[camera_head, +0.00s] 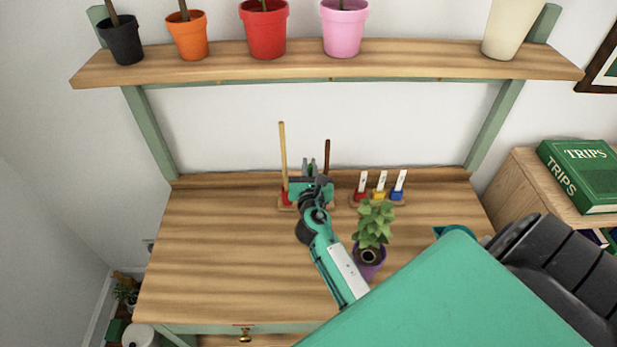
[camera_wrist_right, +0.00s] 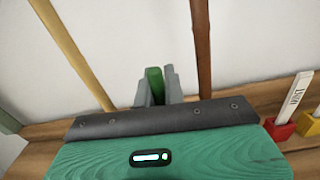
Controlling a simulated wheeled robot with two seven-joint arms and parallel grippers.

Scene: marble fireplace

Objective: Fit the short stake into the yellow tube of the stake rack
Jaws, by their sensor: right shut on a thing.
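The stake rack (camera_head: 286,206) stands at the back of the wooden bench, mostly hidden behind my right gripper. A tall tan stake (camera_head: 283,150) stands in its red tube (camera_head: 286,197). A dark brown stake (camera_head: 327,155) stands on the other side; its foot is hidden. My right gripper (camera_head: 309,166) is between these two stakes, over the rack. In the right wrist view it is shut on a short green stake (camera_wrist_right: 155,84), whose top shows between the grey fingers. The yellow tube and the short stake's lower end are hidden, so I cannot tell whether it is inserted. My left gripper is not in view.
A plant in a purple pot (camera_head: 368,262) stands close to the right of my forearm. Label holders in red, yellow (camera_head: 379,195) and blue stand right of the rack. A shelf (camera_head: 330,66) with several pots hangs above. The bench's left half (camera_head: 220,250) is clear.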

